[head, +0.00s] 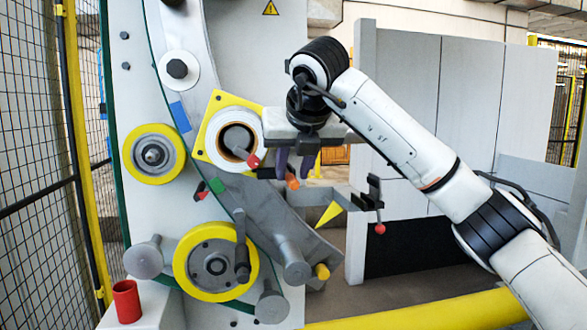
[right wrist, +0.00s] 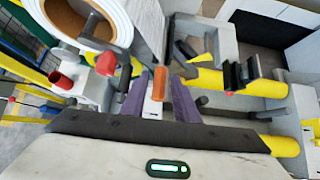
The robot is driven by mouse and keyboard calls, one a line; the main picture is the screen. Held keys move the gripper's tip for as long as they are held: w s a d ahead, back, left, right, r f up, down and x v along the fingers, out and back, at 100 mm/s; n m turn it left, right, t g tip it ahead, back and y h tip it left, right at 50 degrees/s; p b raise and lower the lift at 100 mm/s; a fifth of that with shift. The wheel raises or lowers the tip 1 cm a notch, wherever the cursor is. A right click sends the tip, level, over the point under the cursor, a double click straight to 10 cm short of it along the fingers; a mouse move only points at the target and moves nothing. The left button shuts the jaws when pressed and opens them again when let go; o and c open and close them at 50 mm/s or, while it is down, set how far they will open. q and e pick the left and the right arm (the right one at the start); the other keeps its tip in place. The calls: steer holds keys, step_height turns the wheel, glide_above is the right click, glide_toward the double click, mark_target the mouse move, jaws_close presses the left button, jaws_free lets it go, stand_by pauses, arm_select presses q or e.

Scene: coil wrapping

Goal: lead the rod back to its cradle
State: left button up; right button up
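My right gripper (head: 294,172) hangs in front of the machine, to the right of the white roll on the yellow plate. Its purple fingers (right wrist: 163,92) are close together around a short orange piece, which I take to be part of the rod (right wrist: 162,94). The rod's orange end also shows between the fingertips in the head view (head: 292,182). The rest of the rod is hard to make out. A black bracket, possibly the cradle (head: 374,188), stands right of the gripper, apart from it; it also shows in the right wrist view (right wrist: 238,74). My left gripper is not in view.
The white roll (head: 222,125) and a red-tipped lever (head: 253,161) are close left of the gripper. Yellow-rimmed wheels (head: 180,258) and grey pegs stick out below. A red cup (head: 126,301) stands lower left. Grey panels (head: 470,90) stand behind my right arm.

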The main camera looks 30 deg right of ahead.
steer(key=shift+o, duration=0.8)
